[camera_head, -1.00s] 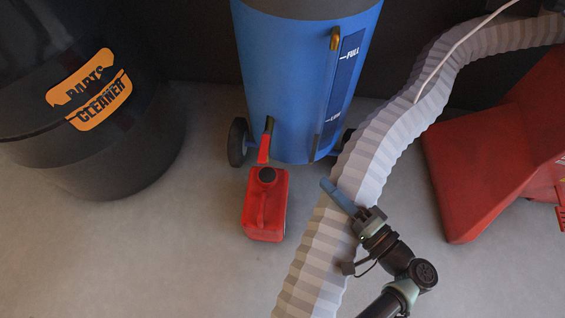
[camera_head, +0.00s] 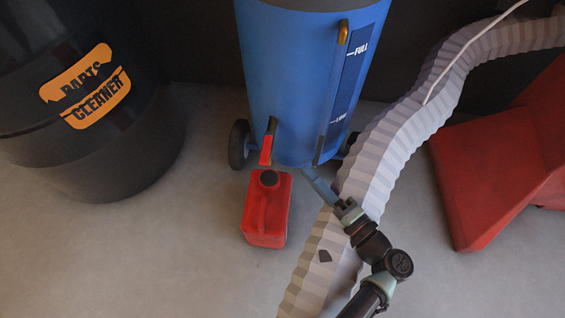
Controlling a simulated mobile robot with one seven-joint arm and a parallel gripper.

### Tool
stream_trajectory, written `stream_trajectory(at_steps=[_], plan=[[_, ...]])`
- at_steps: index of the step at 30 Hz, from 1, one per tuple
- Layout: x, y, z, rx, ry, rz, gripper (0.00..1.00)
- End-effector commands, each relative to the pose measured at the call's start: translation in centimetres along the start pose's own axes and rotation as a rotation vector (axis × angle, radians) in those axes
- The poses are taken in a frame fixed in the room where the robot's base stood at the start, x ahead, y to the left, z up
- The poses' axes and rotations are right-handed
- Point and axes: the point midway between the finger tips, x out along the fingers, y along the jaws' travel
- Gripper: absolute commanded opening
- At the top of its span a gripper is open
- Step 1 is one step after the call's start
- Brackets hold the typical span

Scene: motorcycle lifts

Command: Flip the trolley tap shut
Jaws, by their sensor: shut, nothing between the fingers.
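The blue trolley tank (camera_head: 290,95) stands upright on dark wheels at the back. A red can (camera_head: 266,210) with a dark cap stands on the floor just below the lever. My gripper (camera_head: 308,174) is shut and empty, its blue-grey fingers pointing up and left. It appears to the right of the lever and can, apart from both in the picture. Its depth relative to the tank's foot is hard to tell.
A pale ribbed hose (camera_head: 385,150) runs from the bottom centre to the upper right, behind my arm. A black parts-cleaner drum (camera_head: 80,100) stands at left. A red angular object (camera_head: 480,180) is at right. The grey floor (camera_head: 170,250) is clear at lower left.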

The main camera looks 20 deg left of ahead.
Motion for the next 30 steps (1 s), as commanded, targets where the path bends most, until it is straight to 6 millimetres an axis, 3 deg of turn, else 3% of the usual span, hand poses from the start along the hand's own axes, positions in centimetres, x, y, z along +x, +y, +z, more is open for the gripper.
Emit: stream_trajectory(at_steps=[6, 12, 30], plan=[[4.4, 0.4, 0.5, -0.001, -0.003, 0.0, 0.0], [6.1, 0.2, 2.3, -0.001, -0.001, 0.0, 0.0], [6.8, 0.0, 3.0, 0.0, 0.005, 0.0, 0.0]])
